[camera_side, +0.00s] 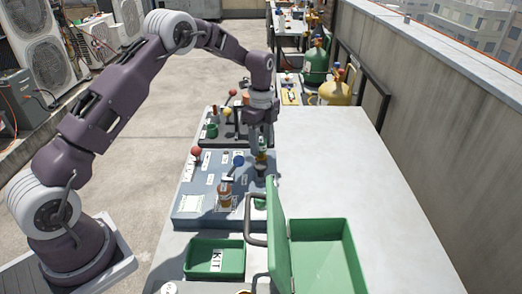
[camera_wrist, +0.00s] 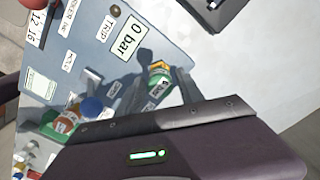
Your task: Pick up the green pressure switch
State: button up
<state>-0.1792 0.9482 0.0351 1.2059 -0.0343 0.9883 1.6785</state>
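The green pressure switch (camera_wrist: 157,84) shows in the wrist view, with a yellow band near its top and a white label that seems to read "6 bar". It also shows in the side view as a small green and yellow piece (camera_side: 262,156) at my gripper's tips, above a dark round part on the blue-grey panel (camera_side: 183,205). My gripper (camera_side: 259,150) points down over the panel's right edge. In the wrist view its fingers (camera_wrist: 164,78) flank the switch. Whether they press on it is not clear.
An orange bottle-like part (camera_side: 225,192) with a white label stands on the panel, and a blue knob (camera_side: 238,160) is close by. An open green case (camera_side: 330,262) and a green KIT tray (camera_side: 205,258) lie in front. The tabletop (camera_side: 330,150) to the right is clear.

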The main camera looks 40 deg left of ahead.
grip_shut()
jog(key=shift+r, duration=0.1)
